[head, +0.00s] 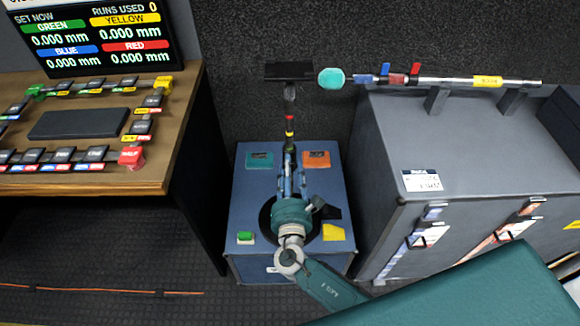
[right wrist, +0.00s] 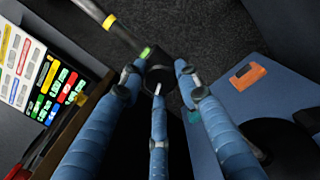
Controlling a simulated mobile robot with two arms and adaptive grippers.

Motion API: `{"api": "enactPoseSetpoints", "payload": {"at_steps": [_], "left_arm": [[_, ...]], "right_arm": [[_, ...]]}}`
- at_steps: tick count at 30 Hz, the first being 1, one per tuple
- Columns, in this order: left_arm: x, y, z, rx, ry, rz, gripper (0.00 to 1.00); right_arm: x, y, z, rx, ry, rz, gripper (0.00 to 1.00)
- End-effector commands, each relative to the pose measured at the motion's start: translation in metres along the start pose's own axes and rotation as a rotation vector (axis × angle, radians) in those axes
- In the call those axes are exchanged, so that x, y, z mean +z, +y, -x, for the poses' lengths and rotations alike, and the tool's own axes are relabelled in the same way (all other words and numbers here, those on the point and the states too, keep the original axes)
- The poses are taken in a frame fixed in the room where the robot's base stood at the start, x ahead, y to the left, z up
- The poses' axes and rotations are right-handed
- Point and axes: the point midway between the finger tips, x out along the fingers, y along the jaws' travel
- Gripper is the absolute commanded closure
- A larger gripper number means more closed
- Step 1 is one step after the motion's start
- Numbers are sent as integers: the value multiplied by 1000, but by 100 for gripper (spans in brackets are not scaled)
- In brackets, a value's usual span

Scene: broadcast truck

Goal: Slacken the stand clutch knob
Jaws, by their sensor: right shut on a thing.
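The stand shows in the head view as a slim upright pole (head: 290,119) with red and yellow bands and a flat black plate (head: 289,71) at its top. My right gripper (head: 289,160) comes in from below, its blue fingers at the lower part of the pole. In the right wrist view a round black knob (right wrist: 160,72) sits between the tips of my three blue fingers (right wrist: 158,80), which are shut on it. A small green mark lies beside the knob. The fingers hide the knob in the head view. My left gripper is not in view.
A blue case (head: 252,215) with coloured pads stands under my right gripper. A grey cabinet (head: 455,140) at right carries a horizontal pole with a teal end (head: 331,78). At left, a wooden desk (head: 185,95) holds labelled buttons and a screen (head: 95,35) reading 0.000 mm.

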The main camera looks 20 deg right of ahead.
Motion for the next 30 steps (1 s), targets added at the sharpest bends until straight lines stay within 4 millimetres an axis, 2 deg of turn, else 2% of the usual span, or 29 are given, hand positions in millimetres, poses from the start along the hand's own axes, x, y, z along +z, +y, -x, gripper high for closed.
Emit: {"api": "enactPoseSetpoints", "payload": {"at_steps": [30], "left_arm": [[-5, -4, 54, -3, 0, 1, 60]], "right_arm": [[-1, -1, 2, 3, 8, 969, 94]]}}
